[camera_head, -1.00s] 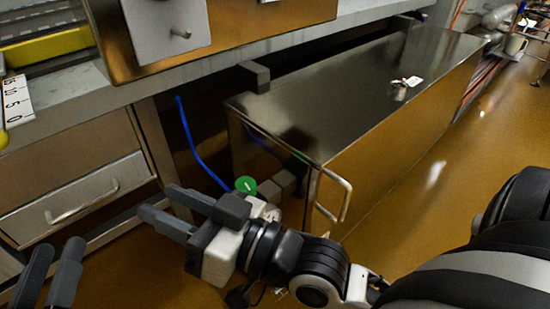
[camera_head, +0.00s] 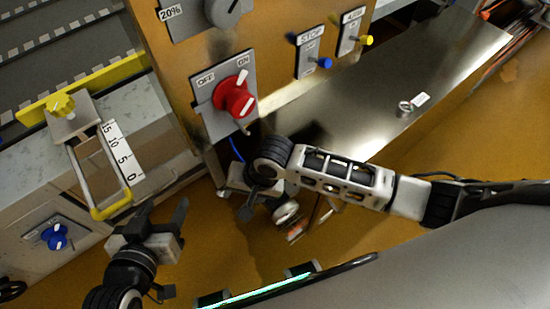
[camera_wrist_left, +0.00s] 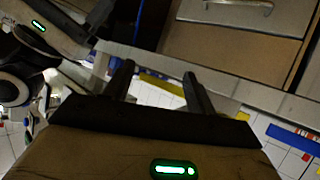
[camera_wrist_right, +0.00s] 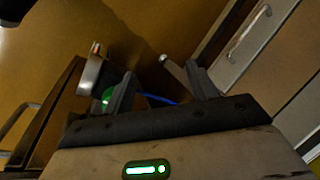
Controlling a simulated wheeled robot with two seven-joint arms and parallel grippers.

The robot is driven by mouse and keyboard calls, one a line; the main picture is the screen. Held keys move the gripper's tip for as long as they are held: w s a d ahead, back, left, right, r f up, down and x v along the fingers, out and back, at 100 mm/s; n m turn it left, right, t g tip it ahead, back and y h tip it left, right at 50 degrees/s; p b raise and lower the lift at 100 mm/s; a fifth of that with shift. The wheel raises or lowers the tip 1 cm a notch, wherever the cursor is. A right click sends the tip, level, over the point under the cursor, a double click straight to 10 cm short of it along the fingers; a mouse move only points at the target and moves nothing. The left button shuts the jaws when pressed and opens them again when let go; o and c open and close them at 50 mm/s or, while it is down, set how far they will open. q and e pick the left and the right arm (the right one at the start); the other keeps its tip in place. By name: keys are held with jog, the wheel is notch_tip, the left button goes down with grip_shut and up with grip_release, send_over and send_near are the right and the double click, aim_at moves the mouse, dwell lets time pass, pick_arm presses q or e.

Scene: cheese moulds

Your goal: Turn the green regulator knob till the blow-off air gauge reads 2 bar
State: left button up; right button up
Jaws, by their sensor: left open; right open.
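The green regulator knob (camera_wrist_right: 106,97) shows in the right wrist view, partly hidden behind the left finger and not between the jaws. In the head view it is hidden by my right arm. A round silver fitting (camera_wrist_right: 91,72) sits beside it, perhaps the gauge seen side-on; no dial reading is visible. My right gripper (camera_wrist_right: 163,80) is open and empty, close to the knob; I cannot tell if it touches. In the head view it points down under its wrist (camera_head: 246,200). My left gripper (camera_head: 160,216) is open and empty at lower left.
A panel with a red OFF/ON switch (camera_head: 235,98) stands above my right gripper. A yellow handle (camera_head: 110,211) and scale plate (camera_head: 119,152) are near my left gripper. A blue knob (camera_head: 54,237) is at lower left. A steel cabinet top (camera_head: 385,95) extends right. A blue hose (camera_wrist_right: 158,99) runs behind the jaws.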

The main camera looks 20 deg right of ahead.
aim_at(285, 212)
jog(key=d+r+m+h+p, duration=0.1)
jog(key=d, duration=0.1)
jog(key=d+r+g+h+p, duration=0.1)
jog(key=d, duration=0.1)
jog(key=w+d+r+m+h+p, duration=0.1)
jog(key=d, duration=0.1)
jog(key=shift+w+d+r+m+g+p, duration=0.1)
jog(key=shift+d+m+g+p, duration=0.2)
jog(key=shift+d+p, duration=0.05)
jog(key=shift+d+h, duration=0.3)
jog(key=shift+d, duration=0.1)
jog(key=shift+d+f+m, duration=0.15)
jog(key=shift+f+m, duration=0.15)
notch_tip(285, 212, down, 7)
jog(key=shift+f+b, duration=0.1)
jog(key=shift+b, duration=0.9)
pick_arm(q)
jog(key=shift+s+a+r+g+y, duration=0.25)
jog(key=shift+s+a, duration=0.1)
jog(key=shift+s, duration=0.25)
jog(key=shift+s+a+r+g+y, duration=0.15)
jog(key=shift+s+a+g, duration=0.15)
jog(key=shift+s, duration=0.25)
